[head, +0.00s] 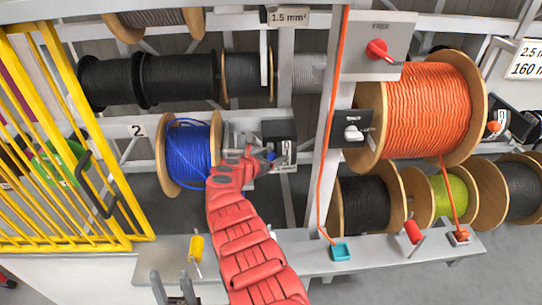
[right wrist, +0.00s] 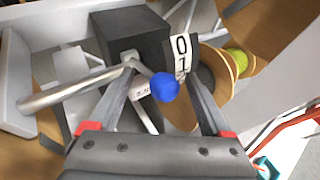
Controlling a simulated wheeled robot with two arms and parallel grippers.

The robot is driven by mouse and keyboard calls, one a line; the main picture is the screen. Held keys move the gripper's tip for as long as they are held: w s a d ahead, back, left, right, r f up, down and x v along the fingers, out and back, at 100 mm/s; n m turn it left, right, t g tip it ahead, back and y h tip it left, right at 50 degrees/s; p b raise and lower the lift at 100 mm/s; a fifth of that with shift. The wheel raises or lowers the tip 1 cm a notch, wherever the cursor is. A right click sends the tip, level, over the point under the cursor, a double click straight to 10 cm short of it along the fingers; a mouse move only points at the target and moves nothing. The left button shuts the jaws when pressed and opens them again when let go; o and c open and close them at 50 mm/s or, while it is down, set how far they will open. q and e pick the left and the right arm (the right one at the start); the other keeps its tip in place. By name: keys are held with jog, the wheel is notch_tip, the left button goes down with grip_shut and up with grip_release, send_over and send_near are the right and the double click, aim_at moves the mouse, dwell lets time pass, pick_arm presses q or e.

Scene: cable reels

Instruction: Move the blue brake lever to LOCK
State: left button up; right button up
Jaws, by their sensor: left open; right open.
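The blue brake lever (head: 271,155) is a blue ball on a short grey stalk, on a black box (head: 279,131) right of the blue cable reel. In the right wrist view the blue ball (right wrist: 165,87) lies between the two fingers of my open right gripper (right wrist: 158,74); I cannot tell whether they touch it. A white plate with black marks (right wrist: 181,55) is beside it; no LOCK mark is readable. In the head view my right gripper (head: 258,153) partly hides the lever. My left gripper (head: 173,287) is open and empty at the bottom.
The blue reel (head: 187,152) is just left of the lever. A grey post (head: 332,130) with an orange cable stands to its right. A yellow gate (head: 60,150) is at the left. A grey ledge (head: 390,252) below carries yellow and red handles.

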grip_shut()
dwell(0.4)
